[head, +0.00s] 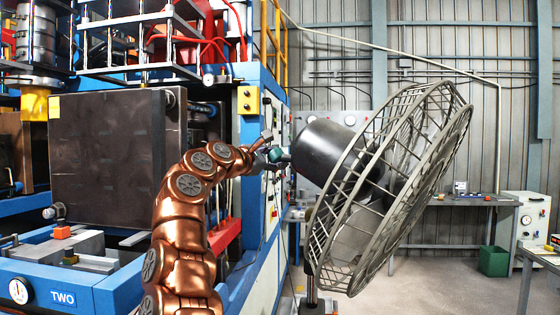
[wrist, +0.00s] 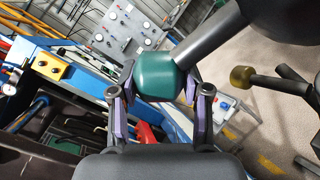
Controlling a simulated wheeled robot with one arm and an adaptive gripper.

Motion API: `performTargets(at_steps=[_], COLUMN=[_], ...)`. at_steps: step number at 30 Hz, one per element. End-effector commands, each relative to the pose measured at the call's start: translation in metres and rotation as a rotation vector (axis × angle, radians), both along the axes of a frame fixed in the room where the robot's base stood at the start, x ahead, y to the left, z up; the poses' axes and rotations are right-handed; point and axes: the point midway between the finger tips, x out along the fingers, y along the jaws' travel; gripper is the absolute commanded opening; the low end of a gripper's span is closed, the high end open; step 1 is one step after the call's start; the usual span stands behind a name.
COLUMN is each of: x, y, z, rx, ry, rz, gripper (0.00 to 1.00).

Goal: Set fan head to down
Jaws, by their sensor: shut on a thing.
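The fan head (head: 410,165) stands at the right in the head view, a round grey wire cage with a dark motor housing (head: 325,152) on its left. The cage is tilted, its top leaning right and its bottom left, so its face points right and somewhat down. A teal handle (head: 278,155) sticks out from the back of the motor. My gripper (head: 268,157) is shut on that handle. In the wrist view the teal handle (wrist: 158,74) sits between the purple-padded fingers of my gripper (wrist: 160,95), with a grey rod (wrist: 212,40) leading up right from it.
A large blue machine (head: 95,290) fills the left, close beside my arm. A brass knob (wrist: 242,76) shows right of the handle in the wrist view. A workbench (head: 455,200), a green bin (head: 494,261) and a white cabinet (head: 527,215) stand behind at the right.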

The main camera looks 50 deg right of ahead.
Motion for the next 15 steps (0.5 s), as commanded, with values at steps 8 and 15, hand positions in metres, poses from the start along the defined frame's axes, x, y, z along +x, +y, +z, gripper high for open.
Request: performTargets(at_steps=[8,15], x=[-0.0015,-0.0013], y=[-0.0003,-0.0009], z=[0.0019,0.0009], rx=[-0.004,-0.001], ry=[0.002,0.002], rz=[-0.002,-0.003], gripper=[0.56,0.71])
